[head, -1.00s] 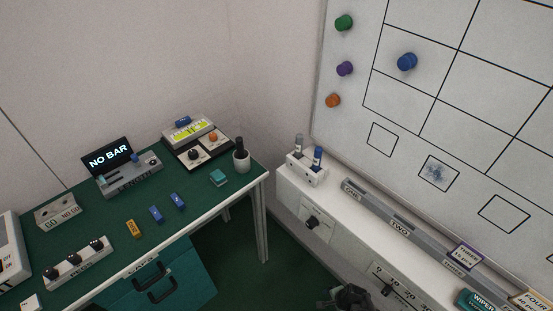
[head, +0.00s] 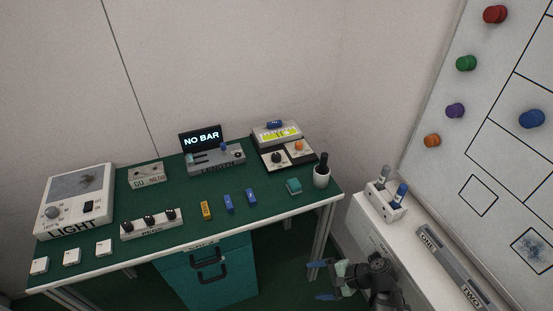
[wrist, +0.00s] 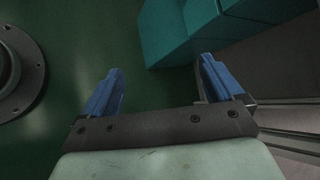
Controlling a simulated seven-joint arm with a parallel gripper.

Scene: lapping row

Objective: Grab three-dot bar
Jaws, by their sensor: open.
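Three small bars lie in a row near the front of the green table: a yellow bar (head: 206,210), a blue bar (head: 228,204) and another blue bar (head: 251,196). A further blue piece (head: 275,125) rests on the device at the back right. The dot marks are too small to count, so I cannot tell which is the three-dot bar. My gripper (head: 320,281) is low, in front of and to the right of the table, well apart from the bars. In the wrist view its blue fingers (wrist: 161,68) are spread and empty.
Teal drawers (head: 210,275) stand below. A white ledge (head: 372,235) runs along the right.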

